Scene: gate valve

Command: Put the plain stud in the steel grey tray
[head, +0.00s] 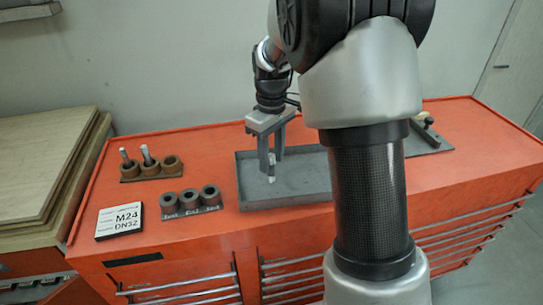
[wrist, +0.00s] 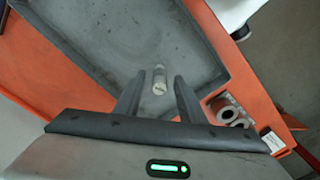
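The steel grey tray (head: 303,172) lies on the orange cabinet top, and its floor fills much of the wrist view (wrist: 100,40). A small light metal stud (wrist: 160,80) is inside the tray's outline, and it also shows in the head view (head: 271,178). My gripper (head: 270,170) points down over the left part of the tray. In the wrist view my gripper (wrist: 158,80) is open, with the stud in the gap and space to both fingers. I cannot tell whether the stud stands or leans, or exactly how it meets the tray floor.
Left of the tray, a brown holder (head: 152,171) has two studs in it and one empty socket. In front of it are grey rings on a rack (head: 191,203) and a sign reading M24 DN32 (head: 119,221). My arm hides the tray's right part.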

